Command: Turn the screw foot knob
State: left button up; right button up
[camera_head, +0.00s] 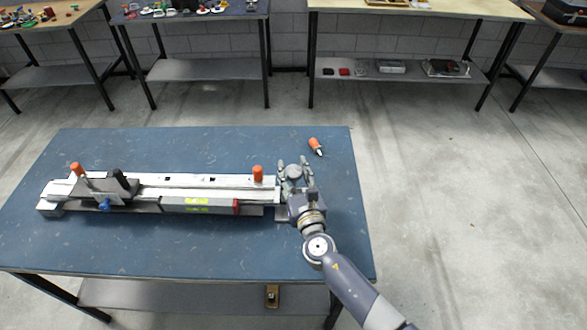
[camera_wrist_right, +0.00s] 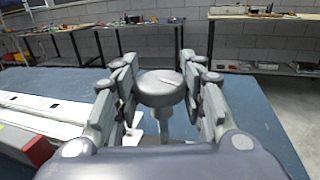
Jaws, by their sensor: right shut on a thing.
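The screw foot knob is a round grey knob on a thin upright stem; it shows between my fingers in the right wrist view (camera_wrist_right: 161,88) and at the right end of the device in the head view (camera_head: 293,172). My right gripper (camera_head: 294,168) is shut on the knob, with a finger on each side of it (camera_wrist_right: 163,82). The long silver device (camera_head: 150,188) lies across the blue table. It carries orange knobs (camera_head: 258,174), a black handle (camera_head: 121,178) and a blue knob (camera_head: 104,204). My left gripper is in neither view.
A loose orange-handled piece (camera_head: 315,145) lies on the blue table (camera_head: 200,245) behind my right gripper. The table's front half is clear. More tables with small parts (camera_head: 195,10) stand along the back wall.

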jog(key=shift+f+m+h, duration=0.15)
jog(key=shift+m+h, duration=0.25)
jog(key=shift+h, duration=0.2)
jog(key=o, duration=1.1)
jog(key=shift+s, duration=0.1)
jog(key=shift+c, duration=0.2)
jog(key=s+d, duration=0.2)
jog(key=s, duration=1)
jog(key=shift+w, duration=0.1)
